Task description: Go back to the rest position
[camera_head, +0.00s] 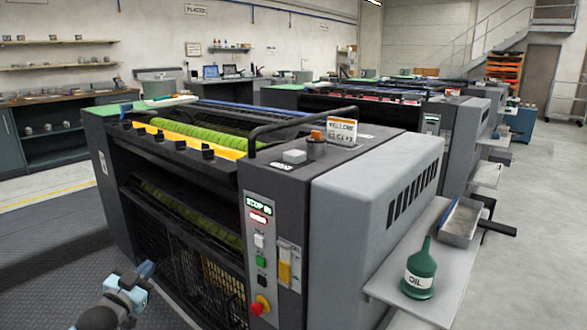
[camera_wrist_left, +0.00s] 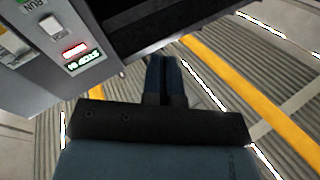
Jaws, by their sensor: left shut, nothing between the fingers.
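My left gripper (camera_head: 146,270) shows low at the left in the head view, in front of the ink unit's dark lower side. In the left wrist view its two blue fingers (camera_wrist_left: 166,80) are together with nothing between them. The ink unit (camera_head: 370,195) is a large grey and black machine with green rollers and a yellow bar on top. Its control panel (camera_head: 260,250) has a small lit display, a green button and a red knob; part of it shows at the upper left in the left wrist view. My right gripper is not in view.
A side shelf (camera_head: 385,285) on the machine's right holds a green oil bottle (camera_head: 419,270) and a metal tray (camera_head: 461,218). More units stand behind. A workbench (camera_head: 60,100) lines the left wall. The ribbed floor (camera_head: 50,265) at the left is clear.

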